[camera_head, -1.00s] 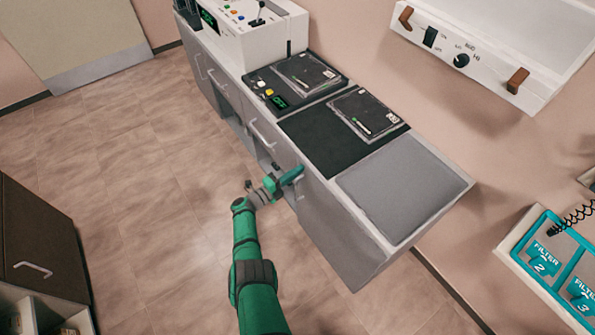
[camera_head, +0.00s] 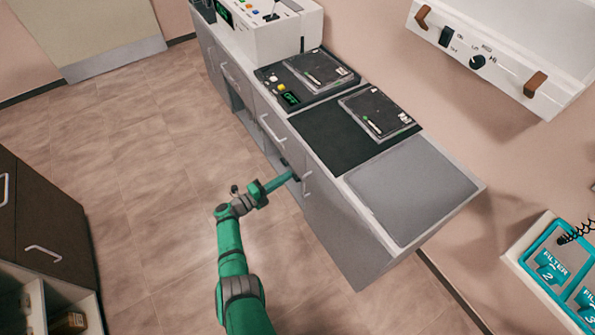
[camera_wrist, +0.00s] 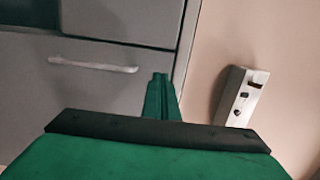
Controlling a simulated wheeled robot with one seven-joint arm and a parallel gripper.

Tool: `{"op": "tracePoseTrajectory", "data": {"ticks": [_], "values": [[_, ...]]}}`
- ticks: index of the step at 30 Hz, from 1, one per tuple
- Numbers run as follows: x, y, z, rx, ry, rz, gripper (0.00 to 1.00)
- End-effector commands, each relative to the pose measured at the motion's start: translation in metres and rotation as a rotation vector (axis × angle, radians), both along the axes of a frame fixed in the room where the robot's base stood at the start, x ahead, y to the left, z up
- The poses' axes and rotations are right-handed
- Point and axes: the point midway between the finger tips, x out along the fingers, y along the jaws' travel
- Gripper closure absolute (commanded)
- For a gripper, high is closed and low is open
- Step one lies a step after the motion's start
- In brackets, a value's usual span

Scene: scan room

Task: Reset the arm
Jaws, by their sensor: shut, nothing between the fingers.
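My green arm reaches up from the bottom of the head view, with my gripper (camera_head: 293,175) in front of the grey cabinet (camera_head: 345,232). The fingers are together and hold nothing. In the wrist view my gripper (camera_wrist: 161,80) shows as closed green fingers, with a grey cabinet front and a pale bar handle (camera_wrist: 93,65) to their left. I cannot tell whether the fingertips touch the cabinet.
The counter carries a white console (camera_head: 262,38), a black control panel (camera_head: 280,78) and two dark flat cassettes, one on the dark mat (camera_head: 335,142). A brown cabinet (camera_head: 45,215) stands at left. Open floor (camera_head: 130,170) lies between. A filter rack (camera_head: 550,268) is at right.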

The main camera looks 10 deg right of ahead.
Motion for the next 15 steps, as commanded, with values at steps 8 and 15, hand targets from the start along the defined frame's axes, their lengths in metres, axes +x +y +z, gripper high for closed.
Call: {"op": "tracePoseTrajectory", "data": {"ticks": [8, 15], "values": [[-0.015, 0.034, -0.001, 0.0, 0.001, -0.004, 1.0], [-0.018, 0.04, -0.001, -0.001, 0.002, -0.006, 1.0]]}}
